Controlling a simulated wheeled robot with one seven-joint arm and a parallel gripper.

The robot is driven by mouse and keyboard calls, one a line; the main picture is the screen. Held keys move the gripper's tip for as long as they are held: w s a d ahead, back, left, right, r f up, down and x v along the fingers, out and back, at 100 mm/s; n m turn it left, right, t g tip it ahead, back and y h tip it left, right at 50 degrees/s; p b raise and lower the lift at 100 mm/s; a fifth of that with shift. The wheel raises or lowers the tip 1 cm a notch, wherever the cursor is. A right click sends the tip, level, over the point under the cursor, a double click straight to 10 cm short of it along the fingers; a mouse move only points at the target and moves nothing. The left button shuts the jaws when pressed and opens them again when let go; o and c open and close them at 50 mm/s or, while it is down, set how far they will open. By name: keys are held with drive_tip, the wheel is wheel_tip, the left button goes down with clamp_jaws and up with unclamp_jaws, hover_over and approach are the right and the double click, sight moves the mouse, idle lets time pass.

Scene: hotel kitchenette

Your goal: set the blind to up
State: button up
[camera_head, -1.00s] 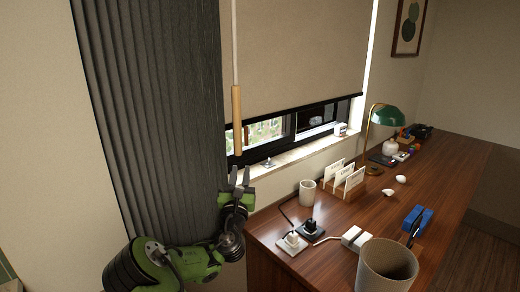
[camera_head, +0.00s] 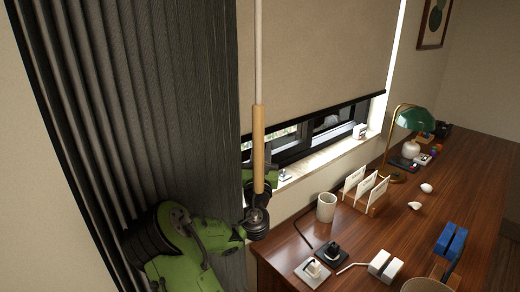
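The beige roller blind (camera_head: 315,55) covers most of the window. Its dark bottom bar (camera_head: 318,117) hangs above a narrow strip of uncovered window. A pale cord or wand ending in a wooden handle (camera_head: 258,140) hangs upright in front of the blind's left side. My gripper (camera_head: 258,180) is at the lower end of this handle, above the sill's left end. The handle overlaps the gripper in the picture, and the fingertips are not clearly visible. I cannot tell whether the fingers touch or hold the handle.
A dark grey curtain (camera_head: 150,110) hangs left of the blind, behind my arm. The wooden desk (camera_head: 440,190) at the right holds a white cup (camera_head: 326,207), a card holder (camera_head: 361,193), a green lamp (camera_head: 415,118) and sockets (camera_head: 312,272).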

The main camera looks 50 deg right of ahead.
drive_tip(key=shift+c, duration=0.2)
clamp_jaws()
drive_tip(key=shift+r, duration=0.1)
